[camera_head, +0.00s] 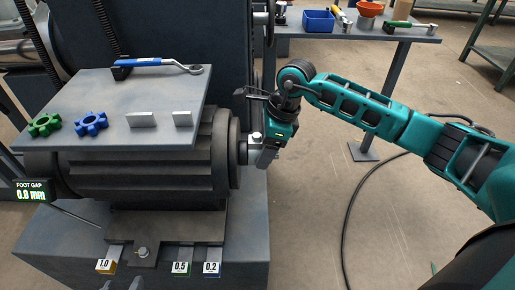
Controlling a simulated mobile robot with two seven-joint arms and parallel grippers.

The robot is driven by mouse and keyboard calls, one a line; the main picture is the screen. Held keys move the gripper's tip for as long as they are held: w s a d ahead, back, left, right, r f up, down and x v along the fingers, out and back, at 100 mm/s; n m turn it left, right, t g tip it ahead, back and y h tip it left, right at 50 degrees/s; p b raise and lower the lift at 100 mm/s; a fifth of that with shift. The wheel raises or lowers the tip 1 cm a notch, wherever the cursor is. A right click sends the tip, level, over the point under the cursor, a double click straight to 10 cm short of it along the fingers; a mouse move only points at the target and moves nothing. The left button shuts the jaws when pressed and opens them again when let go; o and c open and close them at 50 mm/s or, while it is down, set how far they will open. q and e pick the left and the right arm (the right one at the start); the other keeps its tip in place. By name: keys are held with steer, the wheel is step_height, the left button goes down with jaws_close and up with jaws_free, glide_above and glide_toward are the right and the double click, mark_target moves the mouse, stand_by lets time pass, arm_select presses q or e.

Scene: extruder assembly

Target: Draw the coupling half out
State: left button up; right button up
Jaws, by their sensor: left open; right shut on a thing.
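My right gripper (266,150) is at the right end of the dark motor (150,170), its arm reaching in from the right. It is shut on a small light metal part at the motor's shaft end, which appears to be the coupling half (252,149). The gripper hides much of this part, and I cannot tell whether it still touches the shaft. My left gripper is not in view.
A plate (150,85) on the motor holds a blue wrench (158,63), green (44,124) and blue (91,123) star inserts and two metal blocks. Tagged shims sit at the motor foot. A display (32,190) reads 0.0 mm. A back table (350,32) holds a blue bin.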

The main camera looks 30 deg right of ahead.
steer(key=shift+s+d, duration=0.1)
steer(key=shift+d, duration=0.15)
steer(key=shift+s+d+b, duration=0.25)
steer(key=shift+s+d, duration=0.8)
steer(key=shift+d, duration=1.1)
steer(key=shift+s+d+b, duration=0.3)
steer(key=shift+s+d, duration=0.7)
steer(key=shift+d, duration=1.15)
steer(key=shift+s+d+b, duration=0.25)
steer(key=shift+s+d, duration=0.8)
steer(key=shift+d, duration=1.1)
